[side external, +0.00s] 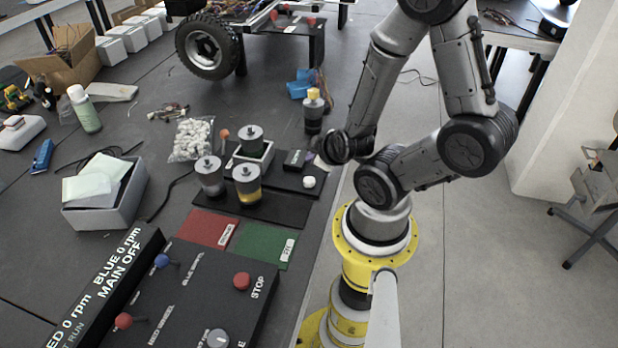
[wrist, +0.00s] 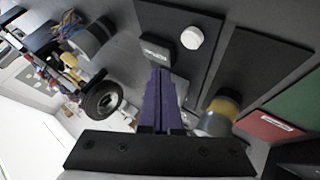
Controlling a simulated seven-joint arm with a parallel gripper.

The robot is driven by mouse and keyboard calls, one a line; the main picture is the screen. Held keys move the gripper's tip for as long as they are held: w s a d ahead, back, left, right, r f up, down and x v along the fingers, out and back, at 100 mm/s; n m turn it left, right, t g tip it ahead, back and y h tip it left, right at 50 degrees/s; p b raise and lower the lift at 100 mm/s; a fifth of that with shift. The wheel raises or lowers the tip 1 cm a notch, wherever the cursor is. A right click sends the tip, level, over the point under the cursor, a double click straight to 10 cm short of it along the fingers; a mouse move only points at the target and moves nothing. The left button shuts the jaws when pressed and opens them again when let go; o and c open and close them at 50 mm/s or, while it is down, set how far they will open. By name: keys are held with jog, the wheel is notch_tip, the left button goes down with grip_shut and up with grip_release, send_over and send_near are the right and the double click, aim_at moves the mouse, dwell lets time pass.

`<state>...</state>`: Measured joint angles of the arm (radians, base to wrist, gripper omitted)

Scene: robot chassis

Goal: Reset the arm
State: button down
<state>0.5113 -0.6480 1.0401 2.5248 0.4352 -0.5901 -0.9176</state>
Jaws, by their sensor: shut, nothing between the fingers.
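My gripper (side external: 318,160) hangs from the bent arm above the right edge of the dark table, close to a small black box (side external: 295,158) and a white round knob (side external: 309,182). The arm's wrist partly hides it in the side view. In the wrist view, the purple fingers of my gripper (wrist: 161,74) are together with nothing between them. Their tips point toward the black box (wrist: 162,47), with the white knob (wrist: 192,38) beside it. I cannot tell whether they touch the box.
Grey-lidded jars (side external: 210,176) (side external: 247,184) (side external: 251,140) stand left of my gripper, and a yellow-topped jar (side external: 313,110) behind it. Red (side external: 207,228) and green (side external: 262,245) mats and a control panel (side external: 190,300) lie in front. A wheel (side external: 207,46) stands behind.

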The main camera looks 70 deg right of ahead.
jog(key=shift+w+a, duration=0.15)
jog(key=shift+w, duration=0.05)
jog(key=w+a+r+n+t+y, duration=0.25)
jog(key=w+a+r, duration=0.25)
jog(key=r, duration=0.3)
jog(key=w+a+r+n+t+y, duration=0.1)
jog(key=w+a+r+t+y, duration=0.2)
jog(key=w+r, duration=0.4)
jog(key=s+a+r+g+y, duration=0.2)
jog(key=s+a+r, duration=0.35)
jog(key=a, duration=0.25)
jog(key=s+m+g, duration=0.3)
jog(key=s+g, duration=0.1)
jog(key=s, duration=0.3)
jog(key=shift+s+d+f+h, duration=0.3)
jog(key=shift+s+f+h, duration=0.05)
jog(key=shift+s+f, duration=0.1)
dwell(0.6)
